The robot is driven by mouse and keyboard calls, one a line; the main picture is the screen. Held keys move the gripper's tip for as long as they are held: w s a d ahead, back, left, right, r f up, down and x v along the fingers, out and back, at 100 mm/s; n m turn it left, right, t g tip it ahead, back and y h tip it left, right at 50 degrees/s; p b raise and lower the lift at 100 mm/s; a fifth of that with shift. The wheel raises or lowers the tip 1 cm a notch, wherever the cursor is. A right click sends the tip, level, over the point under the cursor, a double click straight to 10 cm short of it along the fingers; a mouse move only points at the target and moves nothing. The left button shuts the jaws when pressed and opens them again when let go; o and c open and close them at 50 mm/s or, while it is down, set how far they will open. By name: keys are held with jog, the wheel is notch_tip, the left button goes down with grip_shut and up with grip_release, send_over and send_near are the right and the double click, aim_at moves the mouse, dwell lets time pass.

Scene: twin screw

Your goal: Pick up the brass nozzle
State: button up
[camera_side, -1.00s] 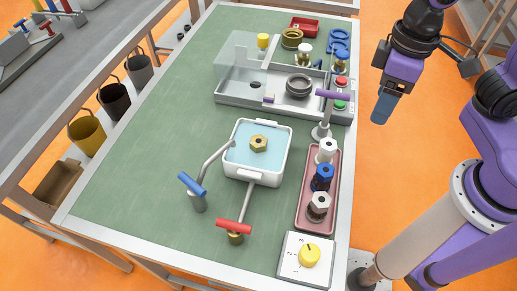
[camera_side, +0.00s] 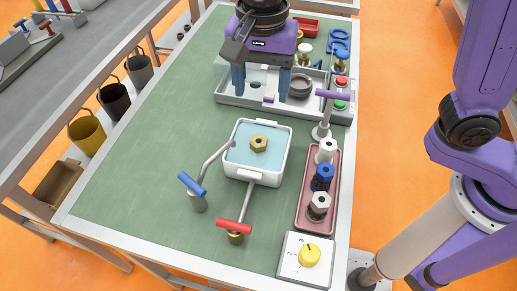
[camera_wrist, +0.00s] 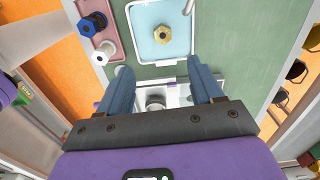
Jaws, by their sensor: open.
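The brass nozzle (camera_side: 259,143) is a hex-shaped piece with a dark hole, sitting in the white basin (camera_side: 250,181) with a pale blue inside. It also shows in the wrist view (camera_wrist: 163,33), beyond my fingertips. My gripper (camera_side: 262,92) is open and empty, with its two blue fingers pointing down over the grey metal tray behind the basin. In the wrist view the fingers (camera_wrist: 160,75) stand wide apart. My gripper is clear of the nozzle and hides part of the bench's far end.
A pink tray (camera_side: 301,222) with white, blue and grey hex pieces stands right of the basin. A blue-handled tap (camera_side: 192,184), a red-handled valve (camera_side: 234,227) and a purple-topped post (camera_side: 333,95) rise around it. Green bench left is clear.

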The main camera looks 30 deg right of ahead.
aim_at(258, 141)
jog(key=shift+m, duration=0.3)
jog(key=f, duration=1.7)
jog(key=shift+w+a+f, duration=0.15)
jog(key=shift+w+f, duration=0.05)
jog(key=c, duration=1.2)
